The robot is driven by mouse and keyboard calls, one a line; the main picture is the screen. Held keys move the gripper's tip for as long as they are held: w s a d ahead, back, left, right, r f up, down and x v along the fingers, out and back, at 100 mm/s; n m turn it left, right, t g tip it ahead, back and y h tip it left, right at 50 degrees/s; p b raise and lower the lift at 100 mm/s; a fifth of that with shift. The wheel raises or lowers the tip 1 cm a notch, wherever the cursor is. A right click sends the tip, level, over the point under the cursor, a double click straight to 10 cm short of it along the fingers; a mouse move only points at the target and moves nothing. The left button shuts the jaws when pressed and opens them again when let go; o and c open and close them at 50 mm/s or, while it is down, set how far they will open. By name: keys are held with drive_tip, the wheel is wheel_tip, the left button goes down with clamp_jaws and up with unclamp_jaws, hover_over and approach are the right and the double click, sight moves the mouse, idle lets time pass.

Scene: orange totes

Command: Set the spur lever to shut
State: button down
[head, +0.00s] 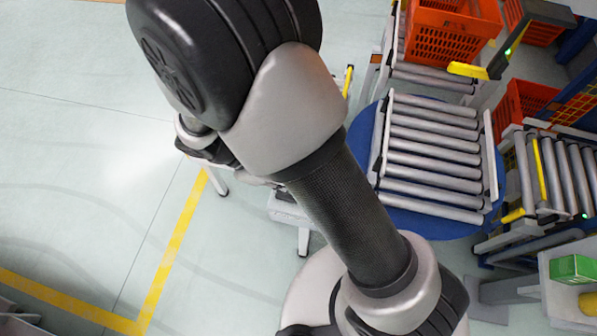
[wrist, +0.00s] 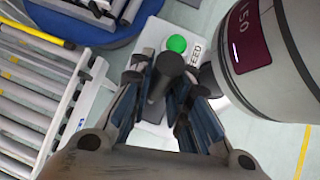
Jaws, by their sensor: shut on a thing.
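In the wrist view my gripper (wrist: 163,75) has its two fingers on either side of a dark round-ended handle (wrist: 166,68) and is shut on it. The handle stands in front of a pale box (wrist: 147,38) with a green button (wrist: 176,43) and a label that seems to read FEED. I cannot tell for sure whether this handle is the spur lever; no label on it shows. Its base is hidden by the fingers. In the head view my arm covers much of the middle, and the fingers and handle cannot be made out.
A roller section on a blue round turntable (head: 367,140) stands right of my arm. Further roller conveyors (head: 560,170) with yellow handles (head: 468,70) and orange totes (head: 440,32) lie beyond. A green box (head: 572,269) sits at the lower right. The floor at left is clear.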

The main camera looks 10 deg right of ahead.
drive_tip(key=shift+w+a+g+h+p, duration=0.25)
drive_tip(key=shift+a+g+h+p, duration=0.15)
drive_tip(key=shift+a+h+p, duration=0.5)
drive_tip(key=shift+d, duration=0.2)
drive_tip(key=c, duration=1.5)
unclamp_jaws()
drive_tip(key=v, duration=1.2)
drive_tip(key=shift+a+f, duration=0.15)
drive_tip(key=shift+a, duration=0.05)
